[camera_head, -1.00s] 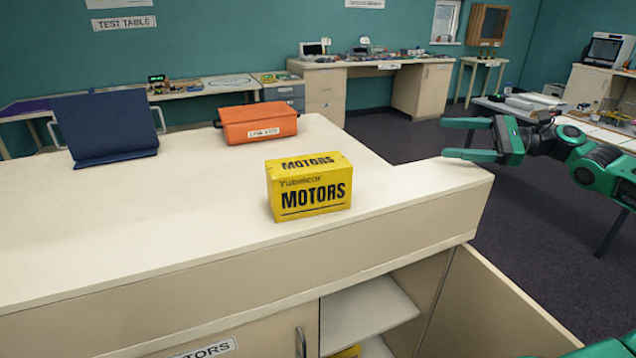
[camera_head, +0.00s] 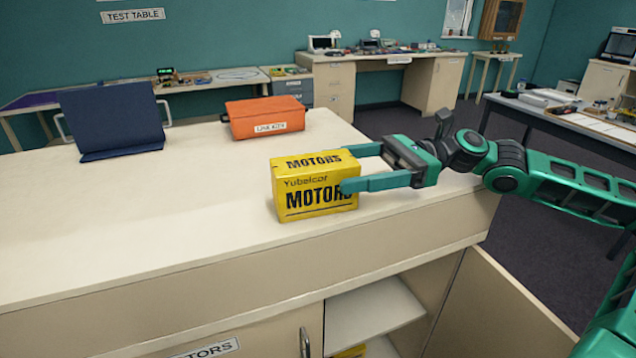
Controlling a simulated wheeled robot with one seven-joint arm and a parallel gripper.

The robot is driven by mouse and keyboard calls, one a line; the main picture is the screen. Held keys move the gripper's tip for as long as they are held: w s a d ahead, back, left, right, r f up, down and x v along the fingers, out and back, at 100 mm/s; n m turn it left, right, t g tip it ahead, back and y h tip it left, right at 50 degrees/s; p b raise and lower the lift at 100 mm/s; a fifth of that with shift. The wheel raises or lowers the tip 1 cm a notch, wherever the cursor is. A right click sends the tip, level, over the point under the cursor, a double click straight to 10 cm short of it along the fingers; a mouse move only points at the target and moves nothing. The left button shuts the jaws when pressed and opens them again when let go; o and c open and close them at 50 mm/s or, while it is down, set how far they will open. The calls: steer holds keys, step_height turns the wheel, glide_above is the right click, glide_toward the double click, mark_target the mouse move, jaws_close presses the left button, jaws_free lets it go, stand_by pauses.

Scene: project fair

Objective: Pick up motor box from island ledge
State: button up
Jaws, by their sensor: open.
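The yellow motor box (camera_head: 312,187), printed MOTORS in black, stands upright on the island ledge (camera_head: 190,240), near its front edge. My gripper (camera_head: 360,168) comes from the right and is open. Its near finger reaches in front of the box's right part and covers the end of the printed word. Its far finger extends toward the box's back right top edge. The box appears to be partly between the fingers; I cannot tell whether either finger touches it.
An orange case (camera_head: 264,117) sits behind the box, and a dark blue panel (camera_head: 110,120) stands at the back left. Below the ledge, a cabinet door (camera_head: 495,300) hangs open at the right, showing a shelf (camera_head: 370,312). The ledge left of the box is clear.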

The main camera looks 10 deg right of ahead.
mark_target(314, 172)
steer(key=shift+s+a+f, duration=0.1)
steer(key=shift+s+a, duration=0.1)
steer(key=shift+a, duration=1.3)
steer(key=shift+s+a, duration=0.15)
steer(key=shift+a, duration=1.3)
steer(key=c, duration=1.6)
